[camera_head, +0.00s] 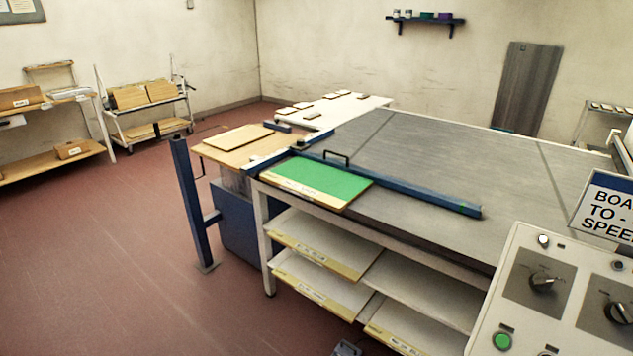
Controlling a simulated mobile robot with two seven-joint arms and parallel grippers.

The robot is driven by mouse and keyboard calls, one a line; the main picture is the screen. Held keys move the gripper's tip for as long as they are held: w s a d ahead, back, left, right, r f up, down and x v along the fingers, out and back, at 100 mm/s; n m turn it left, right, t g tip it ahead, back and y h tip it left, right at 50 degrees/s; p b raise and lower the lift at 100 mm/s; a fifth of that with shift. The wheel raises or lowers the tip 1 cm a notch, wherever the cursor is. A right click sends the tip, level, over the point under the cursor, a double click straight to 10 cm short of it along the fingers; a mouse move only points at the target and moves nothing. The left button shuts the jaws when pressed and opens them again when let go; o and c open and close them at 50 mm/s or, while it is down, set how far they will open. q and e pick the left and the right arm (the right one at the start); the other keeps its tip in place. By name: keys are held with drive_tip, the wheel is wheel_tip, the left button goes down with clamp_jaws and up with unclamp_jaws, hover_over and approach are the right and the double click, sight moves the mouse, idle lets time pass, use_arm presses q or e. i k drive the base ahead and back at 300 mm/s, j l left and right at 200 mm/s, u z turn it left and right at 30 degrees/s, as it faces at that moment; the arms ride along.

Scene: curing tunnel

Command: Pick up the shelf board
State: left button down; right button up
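Several flat boards could be the shelf board, and I cannot tell which one is meant. A light wooden board (239,136) lies flat on a wooden-topped surface left of the large grey table. A green panel with a pale, labelled front edge (312,183) lies on the table's front left corner. Under the table, pale boards with yellow labelled edges lie on the upper shelf (322,244), the lower shelf (320,285) and at the lower right (402,338). Neither of my grippers is clearly in view.
A blue bar with a black handle (400,186) crosses the grey table (440,160). A blue post (194,205) stands at its left. A control panel (555,290) blocks the lower right. A small dark object (346,348) shows at the bottom edge. Red floor at left is clear.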

sight(328, 187)
drive_tip(key=i+j+z, duration=0.1)
drive_tip(key=j, duration=0.3)
drive_tip(key=i+j, duration=0.3)
drive_tip(key=i+j+z, duration=0.15)
drive_tip(key=j, duration=0.3)
drive_tip(key=i+l+z, duration=0.15)
drive_tip(key=i, duration=0.45)
drive_tip(key=i+l+z, duration=0.15)
drive_tip(key=i, duration=0.45)
